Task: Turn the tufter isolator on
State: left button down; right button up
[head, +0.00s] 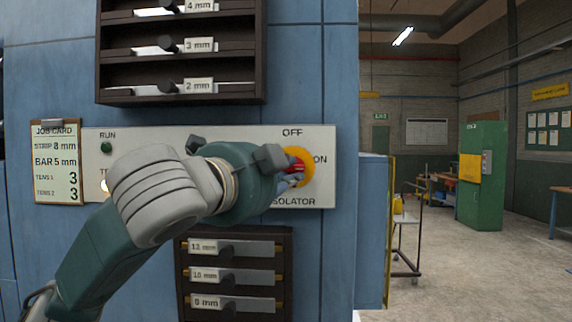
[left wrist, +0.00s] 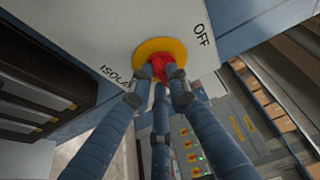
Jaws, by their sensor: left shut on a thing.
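The isolator is a yellow disc (head: 308,160) with a red handle (head: 297,167) on the right part of the pale panel (head: 325,192). In the left wrist view the yellow disc (left wrist: 148,49) and red handle (left wrist: 165,67) also show. There the fingers of my left gripper (left wrist: 160,94) are closed around the handle. The fingers partly hide the handle, so which mark it points to cannot be told. My right gripper is not in view.
A job card (head: 56,188) hangs at the panel's left, near the RUN light (head: 106,147). Dark racks with labelled slots stand above (head: 180,97) and below (head: 236,236) the panel. A trolley (head: 408,225) and a green cabinet (head: 483,205) stand at right, with open floor between.

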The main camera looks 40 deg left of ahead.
pick_arm(q)
jog(key=c, duration=1.7)
grip_release()
jog(key=shift+o, duration=0.2)
jog(key=shift+s, duration=0.1)
jog(key=shift+s+d, duration=0.15)
jog(key=shift+s, duration=0.25)
jog(key=s+d, duration=0.1)
jog(key=s, duration=1)
jog(key=shift+d, duration=0.35)
jog(key=shift+w, duration=0.1)
